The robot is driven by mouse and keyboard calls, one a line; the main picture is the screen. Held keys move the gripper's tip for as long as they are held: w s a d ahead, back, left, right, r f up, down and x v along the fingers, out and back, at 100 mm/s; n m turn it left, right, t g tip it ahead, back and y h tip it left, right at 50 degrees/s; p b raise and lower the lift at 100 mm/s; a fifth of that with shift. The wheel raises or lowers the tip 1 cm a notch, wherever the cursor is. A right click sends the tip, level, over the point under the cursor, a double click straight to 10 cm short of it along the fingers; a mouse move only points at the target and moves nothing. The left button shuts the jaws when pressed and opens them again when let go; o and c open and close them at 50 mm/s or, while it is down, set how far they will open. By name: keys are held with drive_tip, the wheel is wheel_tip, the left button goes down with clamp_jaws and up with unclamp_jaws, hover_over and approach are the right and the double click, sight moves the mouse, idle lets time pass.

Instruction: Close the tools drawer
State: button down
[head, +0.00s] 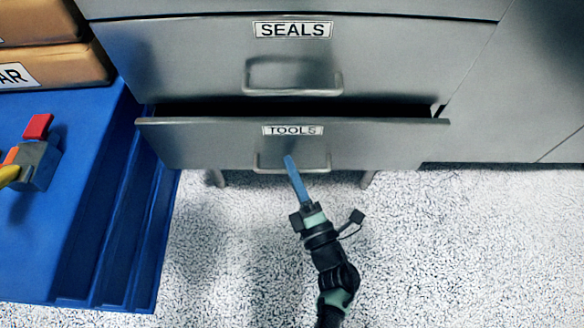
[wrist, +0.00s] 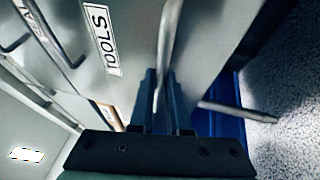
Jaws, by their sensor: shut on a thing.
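The tools drawer (head: 210,145) is the grey lower drawer with a TOOLS label (head: 292,130). It stands partly open, with a dark gap above its front. Its bar handle (head: 262,163) runs across the front below the label. My gripper (head: 289,160) is at the handle, its blue fingers over the bar's middle. In the wrist view, the two fingers (wrist: 157,85) are closed around the handle (wrist: 168,45), and the TOOLS label (wrist: 101,38) is to the left. The fingertips' far side is hidden.
The SEALS drawer (head: 200,60) above is shut, with its own handle (head: 292,90). A blue stepped platform (head: 75,240) stands at the left, with a small red and grey object (head: 38,155) on it. The speckled floor (head: 450,250) at the right is clear.

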sight(293, 155)
idle(0.3)
drive_tip(key=w+b, duration=0.1)
drive_tip(key=w, duration=0.3)
drive_tip(key=shift+f+b, duration=0.1)
drive_tip(key=shift+b, duration=0.25)
drive_tip(key=shift+w, duration=0.35)
drive_tip(key=c, duration=0.9)
unclamp_jaws()
drive_tip(key=p+v, duration=0.4)
drive_tip(key=v, duration=0.9)
